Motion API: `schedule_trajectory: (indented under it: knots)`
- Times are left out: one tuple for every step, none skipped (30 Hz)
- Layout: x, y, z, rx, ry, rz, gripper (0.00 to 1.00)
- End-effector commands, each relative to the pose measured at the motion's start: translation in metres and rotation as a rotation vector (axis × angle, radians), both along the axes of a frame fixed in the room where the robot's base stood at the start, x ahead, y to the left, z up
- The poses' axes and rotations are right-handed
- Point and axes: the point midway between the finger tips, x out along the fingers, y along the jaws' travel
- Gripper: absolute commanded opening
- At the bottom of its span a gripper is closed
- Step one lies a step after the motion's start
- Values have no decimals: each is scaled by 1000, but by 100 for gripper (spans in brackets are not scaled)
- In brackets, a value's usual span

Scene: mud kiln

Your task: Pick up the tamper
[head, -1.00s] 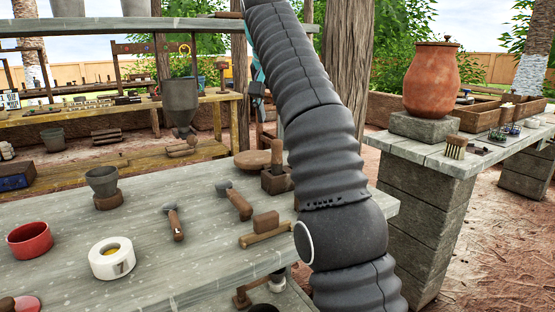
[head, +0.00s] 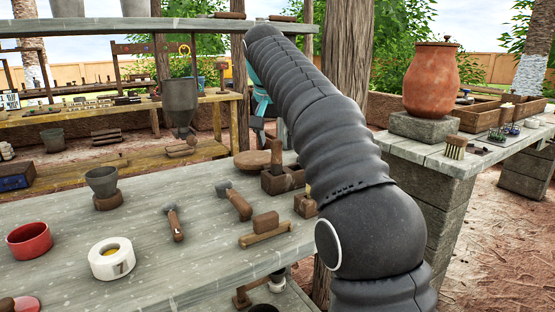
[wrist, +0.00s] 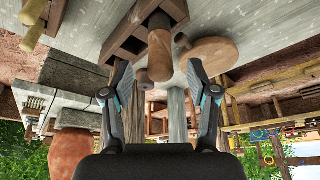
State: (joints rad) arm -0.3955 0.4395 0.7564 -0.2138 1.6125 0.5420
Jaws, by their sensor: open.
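A brown wooden cylinder, which looks like the tamper (head: 277,152), stands upright in a dark wooden holder (head: 270,184) at the far right of the grey table. In the wrist view, which is upside down, the tamper (wrist: 160,52) points toward the camera from its holder (wrist: 122,42). My gripper (wrist: 160,72) is open and empty, with its fingertips spread on either side of the tamper's end in that picture. How far apart they are in depth is unclear. In the head view my gripper (head: 258,108) shows only partly, above the table and mostly hidden by my arm.
A round wooden disc (head: 252,161) lies beside the holder, and also shows in the wrist view (wrist: 209,54). A smaller block with a pale handle (head: 306,206) stands to the right. A wooden float (head: 266,228) and hand tools (head: 235,203) lie nearer.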

Motion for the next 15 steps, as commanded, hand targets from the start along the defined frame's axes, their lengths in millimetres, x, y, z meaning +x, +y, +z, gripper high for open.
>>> schedule_trajectory:
  knots:
    - [2, -1, -6, -1, 2, 0, 59]
    - [3, -1, -9, -1, 2, 0, 59]
    - [4, -1, -11, -1, 2, 0, 59]
    - [5, -1, -13, 0, 1, 1, 59]
    - [5, -1, -14, 0, 1, 0, 59]
    - [6, -1, -15, 1, 0, 0, 59]
    - [6, -1, -16, 0, 0, 0, 59]
    - [7, -1, -18, 0, 0, 0, 59]
    - [7, -1, -21, 0, 1, 1, 59]
    - [8, -2, -23, -1, 2, 1, 59]
    - [9, -2, -27, 0, 1, 1, 59]
    - [10, -2, -32, -1, 3, 1, 59]
    - [12, -2, -37, -1, 2, 1, 59]
    - [13, -2, -42, -1, 3, 1, 59]
    - [15, -3, -47, -1, 3, 1, 59]
